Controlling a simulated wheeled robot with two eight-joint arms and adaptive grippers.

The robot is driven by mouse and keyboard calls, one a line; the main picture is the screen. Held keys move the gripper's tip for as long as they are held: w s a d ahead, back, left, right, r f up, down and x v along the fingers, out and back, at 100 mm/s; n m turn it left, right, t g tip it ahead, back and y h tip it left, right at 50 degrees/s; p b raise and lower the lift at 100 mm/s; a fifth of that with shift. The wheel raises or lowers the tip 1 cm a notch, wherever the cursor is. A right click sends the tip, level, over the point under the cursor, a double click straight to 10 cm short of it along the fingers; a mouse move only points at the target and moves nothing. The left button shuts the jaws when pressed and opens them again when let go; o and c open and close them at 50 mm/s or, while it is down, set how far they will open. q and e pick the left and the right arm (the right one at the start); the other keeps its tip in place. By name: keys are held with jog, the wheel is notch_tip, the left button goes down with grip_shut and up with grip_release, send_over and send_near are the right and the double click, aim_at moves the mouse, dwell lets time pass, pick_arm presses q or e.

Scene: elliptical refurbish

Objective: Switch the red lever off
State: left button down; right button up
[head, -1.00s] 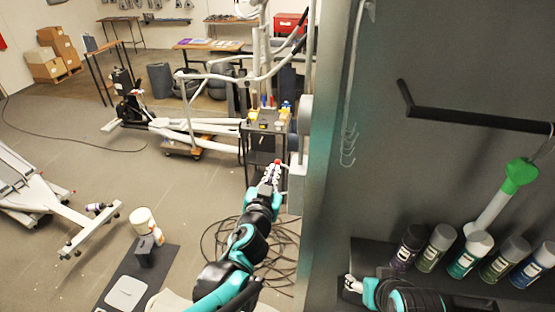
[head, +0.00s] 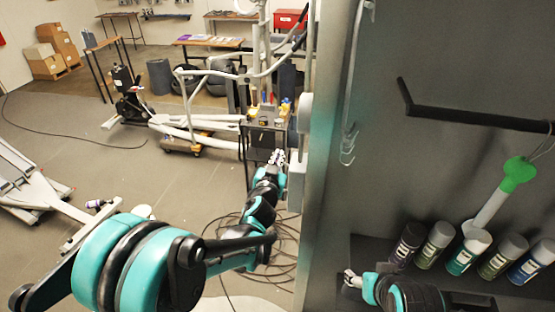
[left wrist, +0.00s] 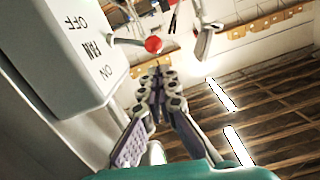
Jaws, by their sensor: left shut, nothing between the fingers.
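The red lever's ball knob (left wrist: 153,44) shows in the left wrist view on a thin metal rod. The rod sticks out from the side of a pale grey switch box (left wrist: 75,50) labelled OFF, FAN and ON, with the lettering upside down. My left gripper (left wrist: 158,72) is shut and empty, its fingertips just below the knob in the picture; I cannot tell whether they touch. In the head view my left gripper (head: 277,157) is beside the grey box (head: 296,185) on the panel's edge; the knob is not discernible there. My right gripper (head: 350,278) is small at the shelf's left end.
A dark panel (head: 450,60) with a black bar fills the right side. Several spray cans (head: 438,245) stand on its shelf. A cart (head: 262,138) with tools stands behind my left gripper. Cables (head: 285,250) lie on the floor below.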

pick_arm(q)
jog(key=shift+f, duration=0.55)
pick_arm(e)
jog(key=shift+f, duration=0.1)
pick_arm(q)
jog(key=shift+w+a+f+n+b, duration=0.1)
jog(key=shift+a+f+n+b, duration=0.05)
jog(key=shift+a+n+b, duration=0.15)
pick_arm(e)
jog(key=shift+a+f, duration=0.25)
